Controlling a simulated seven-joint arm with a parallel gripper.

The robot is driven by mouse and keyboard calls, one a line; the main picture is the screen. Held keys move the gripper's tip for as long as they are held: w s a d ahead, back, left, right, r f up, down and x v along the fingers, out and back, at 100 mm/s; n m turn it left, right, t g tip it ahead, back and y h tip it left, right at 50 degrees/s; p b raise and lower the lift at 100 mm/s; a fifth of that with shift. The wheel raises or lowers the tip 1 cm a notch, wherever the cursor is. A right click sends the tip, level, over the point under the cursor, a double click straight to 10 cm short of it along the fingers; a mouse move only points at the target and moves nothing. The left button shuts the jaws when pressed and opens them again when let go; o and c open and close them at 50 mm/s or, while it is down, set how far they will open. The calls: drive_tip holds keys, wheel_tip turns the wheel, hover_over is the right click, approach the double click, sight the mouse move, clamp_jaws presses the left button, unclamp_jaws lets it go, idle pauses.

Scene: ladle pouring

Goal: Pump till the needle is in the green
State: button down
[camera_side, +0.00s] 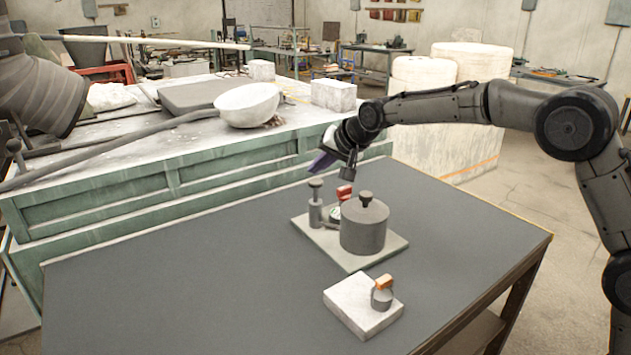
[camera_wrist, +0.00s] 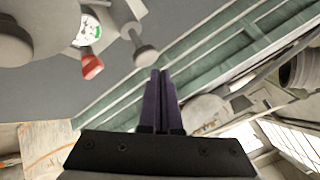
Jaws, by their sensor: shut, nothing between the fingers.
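The pump (camera_side: 315,205), a short grey post with a round knob, stands at the left of a pale base plate (camera_side: 385,249). A grey cylindrical tank (camera_side: 364,229) with a knob on its lid stands beside it. A red-handled part (camera_side: 345,193) and a small round gauge (camera_side: 335,212) sit between them. In the wrist view the gauge (camera_wrist: 90,30) shows a white face with green; its needle cannot be read. The red part (camera_wrist: 92,66) and pump knob (camera_wrist: 146,55) also show there. My gripper (camera_side: 316,168) is shut and empty, above the pump and apart from it; its purple fingers (camera_wrist: 160,74) touch.
A pale block (camera_side: 352,302) with an orange-topped grey fitting (camera_side: 381,291) lies at the table's front. The dark tabletop (camera_side: 180,270) is clear at left. Behind stands a green bench (camera_side: 120,205) with a white bowl (camera_side: 247,104) and pale blocks.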

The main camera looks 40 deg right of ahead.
sight(319, 184)
drive_tip(key=shift+f, duration=0.1)
drive_tip(key=shift+f, duration=0.3)
drive_tip(key=shift+f, duration=2.05)
idle(2.0)
drive_tip(key=shift+r, duration=2.4)
drive_tip(key=shift+r, duration=0.1)
drive_tip(key=shift+r, duration=2.45)
